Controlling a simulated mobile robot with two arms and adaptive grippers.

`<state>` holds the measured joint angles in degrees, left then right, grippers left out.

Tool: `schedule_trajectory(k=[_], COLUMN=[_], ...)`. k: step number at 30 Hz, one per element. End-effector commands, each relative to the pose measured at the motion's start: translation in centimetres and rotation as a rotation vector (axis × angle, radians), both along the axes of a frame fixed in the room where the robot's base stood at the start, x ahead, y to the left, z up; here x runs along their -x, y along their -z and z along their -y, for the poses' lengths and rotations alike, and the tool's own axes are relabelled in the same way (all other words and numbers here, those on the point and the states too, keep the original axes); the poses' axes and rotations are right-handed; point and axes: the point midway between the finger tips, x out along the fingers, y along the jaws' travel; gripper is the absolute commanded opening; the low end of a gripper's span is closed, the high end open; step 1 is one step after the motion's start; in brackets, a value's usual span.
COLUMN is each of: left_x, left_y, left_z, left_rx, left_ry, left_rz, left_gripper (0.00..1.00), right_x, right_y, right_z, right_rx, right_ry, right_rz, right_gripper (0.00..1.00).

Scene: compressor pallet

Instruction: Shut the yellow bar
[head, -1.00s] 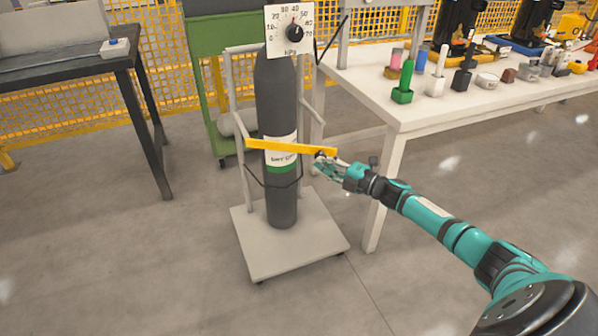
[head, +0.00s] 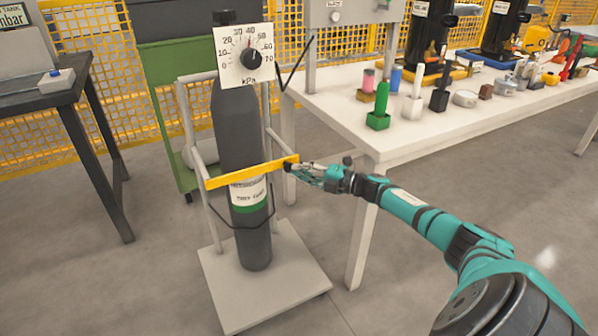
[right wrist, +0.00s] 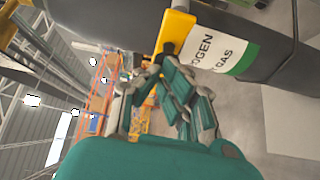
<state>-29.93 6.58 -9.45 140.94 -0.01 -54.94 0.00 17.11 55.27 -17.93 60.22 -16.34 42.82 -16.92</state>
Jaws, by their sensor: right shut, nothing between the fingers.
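The yellow bar (head: 252,172) runs across the front of the dark gas cylinder (head: 238,125) on a white cart. Its left end meets the left post of the cart frame. Its right end is by my right gripper (head: 296,171). I cannot tell whether that end touches the frame's right post. In the right wrist view, the bar's end (right wrist: 177,28) with a dark knob is just beyond the fingertips (right wrist: 163,75). My right gripper is shut with nothing held; whether it touches the bar is unclear. My left gripper is out of view.
The cart's base plate (head: 262,284) stands on the open floor. A white table (head: 395,148) with colored parts is to the right, close to my right arm. A dark table (head: 48,95) is at the left. A green cabinet (head: 165,60) stands behind the cart.

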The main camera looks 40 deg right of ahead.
Motion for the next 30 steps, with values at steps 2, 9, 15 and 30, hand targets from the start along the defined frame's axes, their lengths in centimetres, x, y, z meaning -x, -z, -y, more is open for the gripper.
schedule_trajectory(k=[2, 9, 15, 30], left_x=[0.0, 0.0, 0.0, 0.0], left_y=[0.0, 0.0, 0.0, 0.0], left_z=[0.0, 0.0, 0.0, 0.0], left_rx=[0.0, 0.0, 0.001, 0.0], left_ry=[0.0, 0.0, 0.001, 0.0], left_rz=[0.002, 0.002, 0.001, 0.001], left_gripper=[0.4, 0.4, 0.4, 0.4], right_x=[-0.1, -0.1, -0.1, 0.0], right_y=[-0.2, -0.2, -0.5, -8.4], right_z=[0.0, 0.0, 0.1, 0.1], right_rx=[0.0, -0.001, -0.001, 0.002], right_ry=[0.002, 0.003, 0.002, 0.002], right_rz=[0.003, 0.005, 0.006, 0.003], right_gripper=[0.0, 0.0, 0.0, 0.0])
